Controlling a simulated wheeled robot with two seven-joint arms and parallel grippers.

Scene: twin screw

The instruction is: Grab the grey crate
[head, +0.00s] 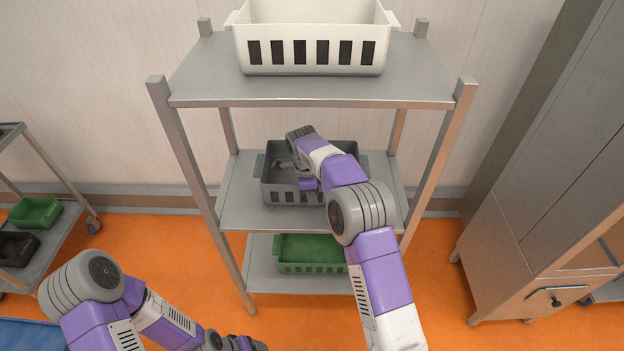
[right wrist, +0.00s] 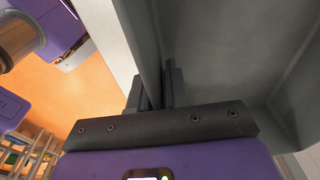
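The grey crate (head: 289,196) stands on the middle shelf of the metal rack, with slots along its front wall. My right arm reaches over it in the head view and hides part of its inside and right side. In the right wrist view, the fingers of my right gripper (right wrist: 158,90) sit close together on either side of the crate's grey wall (right wrist: 151,40), with little gap, and look shut on it. My left arm is low at the left in the head view; its fingertips do not show.
A white crate (head: 312,50) stands on the top shelf (head: 210,85) and a green crate (head: 310,252) on the bottom shelf. A cabinet (head: 530,220) is at the right. A cart with green (head: 36,212) and black crates is at the left. Orange floor lies between.

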